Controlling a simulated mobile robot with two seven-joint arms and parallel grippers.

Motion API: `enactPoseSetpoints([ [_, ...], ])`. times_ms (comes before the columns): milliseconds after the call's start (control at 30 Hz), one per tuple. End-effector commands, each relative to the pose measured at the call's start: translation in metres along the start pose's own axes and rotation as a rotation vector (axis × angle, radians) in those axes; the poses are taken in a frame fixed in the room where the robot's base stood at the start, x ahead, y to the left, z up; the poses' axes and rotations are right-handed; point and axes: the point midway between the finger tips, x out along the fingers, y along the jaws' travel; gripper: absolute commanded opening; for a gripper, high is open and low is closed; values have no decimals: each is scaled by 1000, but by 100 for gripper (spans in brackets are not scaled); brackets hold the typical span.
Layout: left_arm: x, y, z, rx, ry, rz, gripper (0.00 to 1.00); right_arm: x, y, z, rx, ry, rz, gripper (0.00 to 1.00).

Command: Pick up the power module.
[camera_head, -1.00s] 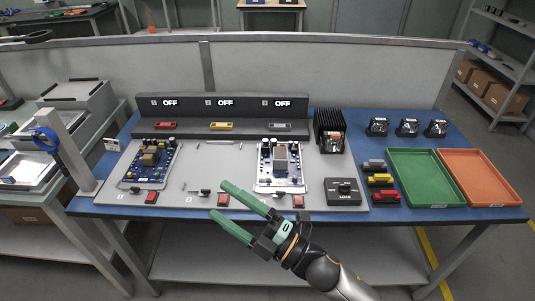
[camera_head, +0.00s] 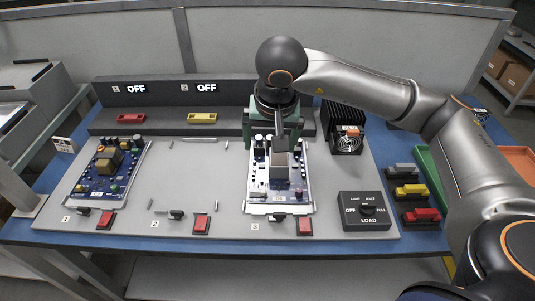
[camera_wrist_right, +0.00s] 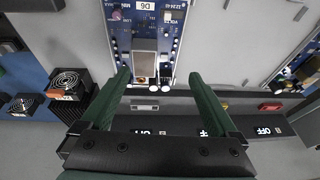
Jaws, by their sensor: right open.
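A power module, a blue circuit board (camera_head: 294,190) on a white plate with a tall grey block, lies flat in the bay marked 3; it also shows in the right wrist view (camera_wrist_right: 123,38). A second blue board (camera_head: 100,178) with a yellowish component lies in the bay marked 1. My right gripper (camera_head: 274,138) is above the back part of the board in bay 3, pointing down, open and empty. In the right wrist view its green fingers (camera_wrist_right: 160,78) are spread to either side of that board's near end. The gripper hides part of the back panel. My left gripper is out of view.
A grey panel (camera_head: 160,90) with OFF displays stands behind the boards. A black load box (camera_head: 365,222) and a finned unit with a fan (camera_head: 347,142) are to the right. Bay 2 between the boards is empty. Coloured connectors (camera_head: 421,215) lie beside green and orange trays.

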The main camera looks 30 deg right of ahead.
Motion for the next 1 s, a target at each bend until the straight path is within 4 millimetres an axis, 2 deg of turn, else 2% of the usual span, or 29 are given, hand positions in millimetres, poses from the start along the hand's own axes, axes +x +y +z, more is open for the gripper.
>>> enactPoseSetpoints([
  [33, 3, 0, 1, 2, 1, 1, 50, -3, 8, -10, -8, 46, 29, 95],
  [167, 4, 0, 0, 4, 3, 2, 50, -3, 19, -22, -18, 91, 69, 95],
  [500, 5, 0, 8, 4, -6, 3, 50, 53, 23, -27, -16, 89, 70, 95],
  [733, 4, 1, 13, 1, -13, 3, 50, 70, 25, -28, -17, 89, 69, 95],
  [1000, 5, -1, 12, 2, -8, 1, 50, 108, 32, -32, -17, 88, 67, 95],
])
